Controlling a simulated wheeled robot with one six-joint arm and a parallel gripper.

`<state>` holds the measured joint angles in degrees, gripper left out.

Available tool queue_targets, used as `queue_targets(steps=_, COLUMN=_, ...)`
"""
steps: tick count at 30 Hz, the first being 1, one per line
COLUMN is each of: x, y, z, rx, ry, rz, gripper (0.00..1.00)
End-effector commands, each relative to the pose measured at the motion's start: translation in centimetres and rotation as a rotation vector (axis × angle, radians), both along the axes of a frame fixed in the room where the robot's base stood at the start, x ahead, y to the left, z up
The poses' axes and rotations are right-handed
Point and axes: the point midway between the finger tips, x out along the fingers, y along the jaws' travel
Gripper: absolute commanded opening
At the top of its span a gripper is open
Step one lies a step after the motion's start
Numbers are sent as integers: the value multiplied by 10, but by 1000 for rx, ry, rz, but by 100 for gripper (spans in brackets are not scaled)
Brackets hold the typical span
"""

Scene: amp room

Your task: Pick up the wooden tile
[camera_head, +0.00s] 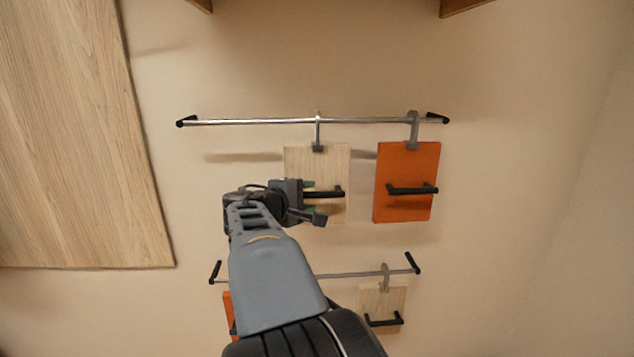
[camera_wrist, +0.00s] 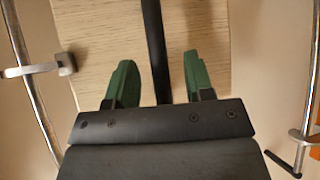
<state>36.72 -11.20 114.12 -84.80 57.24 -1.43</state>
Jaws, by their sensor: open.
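The pale wooden tile (camera_head: 318,165) hangs by a metal hook from the upper rail, with a black bar handle (camera_head: 328,193) on its front. My gripper (camera_head: 309,197) is at the left end of this handle and hides part of the tile's lower left. In the wrist view the wooden tile (camera_wrist: 100,38) fills the area in front of the green fingers. My gripper (camera_wrist: 160,80) is open there, with one finger on each side of the black handle (camera_wrist: 156,50). Gaps show between the handle and both fingers.
An orange tile (camera_head: 407,170) with a handle hangs right of it on the upper rail (camera_head: 250,122). A second wooden tile (camera_head: 382,302) hangs on the lower rail (camera_head: 345,275). Another orange tile (camera_head: 227,308) is mostly hidden by my arm. A large wooden panel (camera_head: 70,140) is at left.

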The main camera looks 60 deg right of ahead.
Motion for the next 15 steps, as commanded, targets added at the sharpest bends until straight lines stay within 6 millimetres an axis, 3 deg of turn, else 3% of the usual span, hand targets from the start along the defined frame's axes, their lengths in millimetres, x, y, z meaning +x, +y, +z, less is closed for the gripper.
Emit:
queue_targets(steps=6, x=-2, y=-17, z=-3, rx=0, ry=0, rz=0, gripper=48)
queue_targets(steps=13, x=-2, y=-18, z=-4, rx=0, ry=-1, rz=1, gripper=48)
queue_targets(steps=15, x=-2, y=-18, z=-4, rx=0, ry=-1, rz=1, gripper=43)
